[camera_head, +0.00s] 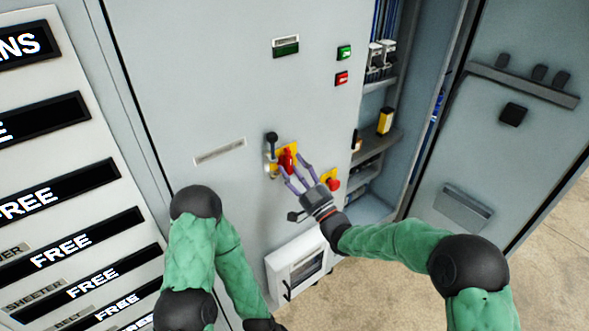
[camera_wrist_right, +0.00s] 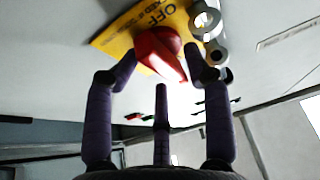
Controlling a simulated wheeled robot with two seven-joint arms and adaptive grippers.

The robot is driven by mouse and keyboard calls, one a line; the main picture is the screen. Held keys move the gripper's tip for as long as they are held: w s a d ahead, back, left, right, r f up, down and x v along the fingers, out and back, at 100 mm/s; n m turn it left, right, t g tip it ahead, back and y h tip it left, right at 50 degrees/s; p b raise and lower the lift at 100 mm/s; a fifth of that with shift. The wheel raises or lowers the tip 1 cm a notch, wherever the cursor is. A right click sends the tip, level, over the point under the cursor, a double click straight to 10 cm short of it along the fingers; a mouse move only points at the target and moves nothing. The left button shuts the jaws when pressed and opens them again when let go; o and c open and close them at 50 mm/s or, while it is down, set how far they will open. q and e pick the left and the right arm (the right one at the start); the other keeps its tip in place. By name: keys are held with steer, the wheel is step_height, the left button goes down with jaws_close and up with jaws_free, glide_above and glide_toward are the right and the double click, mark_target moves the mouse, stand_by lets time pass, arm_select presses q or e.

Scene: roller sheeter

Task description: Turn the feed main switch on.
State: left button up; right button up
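The feed main switch is a red handle (camera_head: 287,160) on a yellow plate (camera_head: 291,148) on the grey cabinet front. In the right wrist view the red handle (camera_wrist_right: 158,52) stands in front of the yellow plate (camera_wrist_right: 118,40), whose lettering includes "OFF". My right gripper (camera_head: 298,174) is at the switch with its fingers spread. In the wrist view its two side fingertips (camera_wrist_right: 160,62) are on either side of the handle, with the third finger below. I cannot tell whether they touch it. My left gripper is outside the picture; only its arm shows.
Green (camera_head: 344,53) and red (camera_head: 341,79) buttons are higher up. A white framed box (camera_head: 297,268) juts out below. An open door (camera_head: 525,110) stands right.

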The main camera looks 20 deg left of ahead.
steer(key=shift+d+f, duration=0.1)
steer(key=shift+f, duration=0.05)
steer(key=shift+s+d+f, duration=0.15)
steer(key=shift+s+d, duration=0.05)
steer(key=v, duration=1.1)
steer(key=shift+s+d, duration=0.1)
stand_by(0.4)
